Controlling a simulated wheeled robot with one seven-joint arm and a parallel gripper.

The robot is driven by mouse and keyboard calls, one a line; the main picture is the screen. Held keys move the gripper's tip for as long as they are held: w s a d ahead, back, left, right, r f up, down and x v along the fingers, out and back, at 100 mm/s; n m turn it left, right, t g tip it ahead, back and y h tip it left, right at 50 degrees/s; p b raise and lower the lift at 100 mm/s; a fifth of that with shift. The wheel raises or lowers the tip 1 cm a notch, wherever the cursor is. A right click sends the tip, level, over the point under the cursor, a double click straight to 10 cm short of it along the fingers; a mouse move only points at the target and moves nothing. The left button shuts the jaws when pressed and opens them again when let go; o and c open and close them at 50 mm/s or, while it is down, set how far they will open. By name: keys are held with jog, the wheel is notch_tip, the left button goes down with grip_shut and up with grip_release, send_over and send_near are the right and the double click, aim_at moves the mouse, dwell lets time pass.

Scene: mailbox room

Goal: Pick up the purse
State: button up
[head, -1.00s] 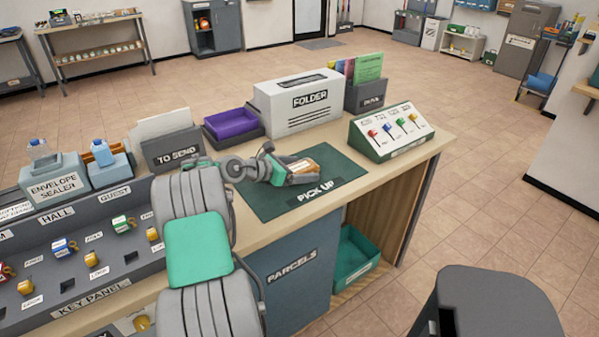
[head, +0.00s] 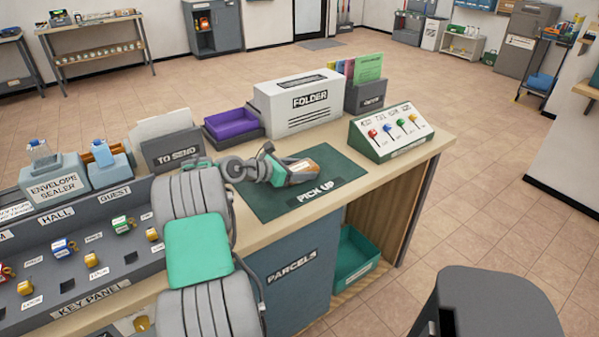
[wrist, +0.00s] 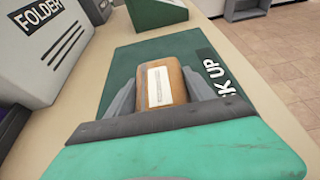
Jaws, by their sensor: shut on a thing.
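The purse (head: 304,169) is a small brown item with a white label on top. It is over the dark green PICK UP mat (head: 268,204) on the counter. My gripper (head: 292,172) is shut on it, with one grey finger along each side. In the wrist view the purse (wrist: 166,85) sits between the fingers, label facing up, and its near end is hidden by the gripper body. I cannot tell whether it touches the mat or is slightly above it.
A white FOLDER box (head: 297,103) and a purple tray (head: 232,124) stand behind the mat. The key panel (head: 80,255) and envelope sealer (head: 58,185) are to the left. The counter's front edge is close to the mat.

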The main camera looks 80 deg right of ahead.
grip_shut()
